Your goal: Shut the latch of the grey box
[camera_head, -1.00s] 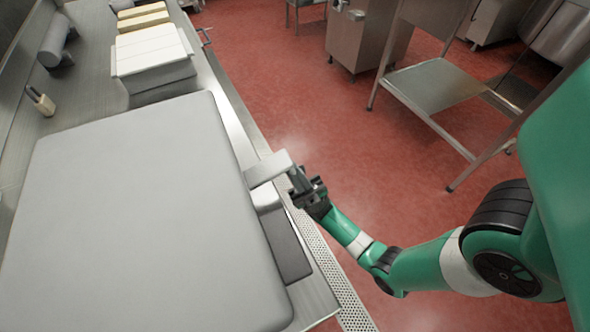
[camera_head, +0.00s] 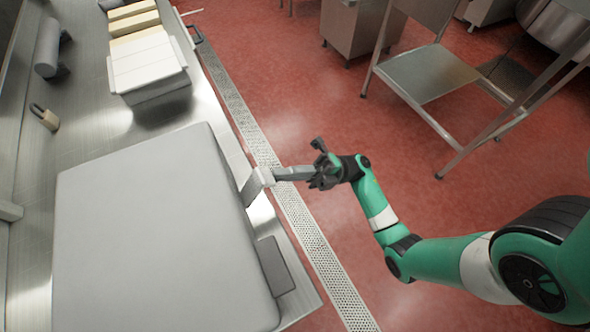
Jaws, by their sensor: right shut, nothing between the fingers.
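The large grey box (camera_head: 150,235) stands on the steel counter at the lower left, its lid down. Its latch (camera_head: 256,185) is a light grey flap at the right edge of the lid, angled outward and not flat on the box side. My right gripper (camera_head: 280,174) is shut and empty. Its grey fingers point left, and their tips are at the outer end of the latch; whether they touch it I cannot tell. My left gripper is not in view.
White and cream containers (camera_head: 145,62) stand further back on the counter (camera_head: 90,130). A dark grey block (camera_head: 274,265) sits by the box's right side. Red floor lies beyond, with a steel table (camera_head: 428,75).

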